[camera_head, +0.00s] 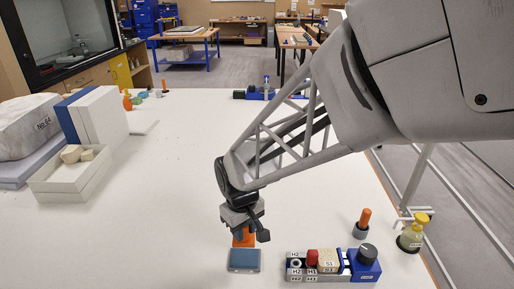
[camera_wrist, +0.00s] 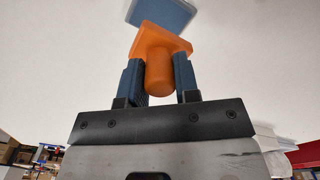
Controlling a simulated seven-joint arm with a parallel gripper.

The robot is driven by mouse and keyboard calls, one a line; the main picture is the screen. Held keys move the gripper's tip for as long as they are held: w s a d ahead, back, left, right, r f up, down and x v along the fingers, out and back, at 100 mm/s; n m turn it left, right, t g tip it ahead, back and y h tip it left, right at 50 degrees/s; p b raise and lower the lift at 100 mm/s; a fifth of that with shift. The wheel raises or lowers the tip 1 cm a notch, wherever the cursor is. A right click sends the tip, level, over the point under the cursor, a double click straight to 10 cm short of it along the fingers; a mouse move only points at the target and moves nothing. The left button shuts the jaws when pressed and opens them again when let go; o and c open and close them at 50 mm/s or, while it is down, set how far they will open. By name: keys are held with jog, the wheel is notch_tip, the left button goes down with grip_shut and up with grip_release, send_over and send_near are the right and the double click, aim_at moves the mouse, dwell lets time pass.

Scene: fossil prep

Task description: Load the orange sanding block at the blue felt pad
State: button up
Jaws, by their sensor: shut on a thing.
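The orange sanding block (camera_wrist: 160,47) is between the two blue-padded fingers of my gripper (camera_wrist: 160,80) in the wrist view, held by its rounded grip. My gripper is shut on it. In the head view my gripper (camera_head: 243,224) points down, and part of the orange block (camera_head: 243,238) shows beneath it. The blue felt pad (camera_head: 244,260) lies on the white table just in front of the block. It also shows beyond the block in the wrist view (camera_wrist: 162,13). I cannot tell whether the block touches the pad or table.
A holder with small labelled parts and a black knob (camera_head: 368,251) stands right of the pad. An orange-handled tool (camera_head: 363,222) and a yellow-capped bottle (camera_head: 413,233) are near the right edge. A white tray (camera_head: 70,180) is at left. The middle-left table is clear.

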aim_at(244, 243)
jog(key=shift+f, duration=0.1)
jog(key=shift+f, duration=2.85)
jog(key=shift+f, duration=0.65)
dwell(1.0)
jog(key=shift+r, duration=3.6)
jog(key=shift+w, duration=0.15)
